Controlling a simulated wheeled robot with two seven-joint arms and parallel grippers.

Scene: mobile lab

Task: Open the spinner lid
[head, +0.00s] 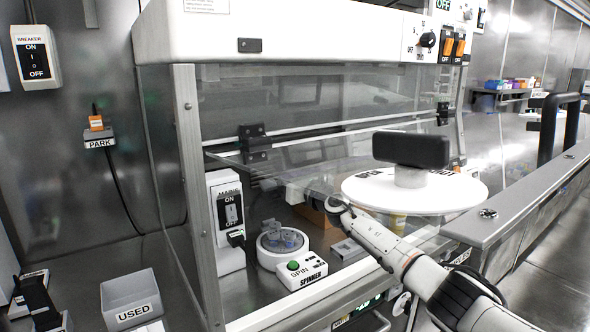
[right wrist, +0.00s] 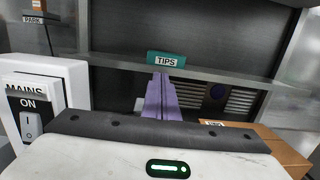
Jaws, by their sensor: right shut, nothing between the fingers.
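The spinner (head: 300,270) stands on the floor of the glass-fronted cabinet in the head view. It is a small white unit with a green button on its front and a round top (head: 283,240). Grey-blue parts show inside the top's pale ring. No lid stands raised above it; whether a clear lid covers it is too small to tell. My right arm reaches into the cabinet from the lower right. In the right wrist view my right gripper (right wrist: 163,80) shows lilac fingers, shut and empty. The spinner is not in that view. My left gripper is not in view.
A white MAINS switch box (head: 228,215) stands left of the spinner. A teal TIPS label (right wrist: 166,59) and a brown box (right wrist: 262,142) lie ahead of the wrist. A white disc (head: 445,195) carrying a black block is at right. A USED bin (head: 130,295) stands outside the cabinet.

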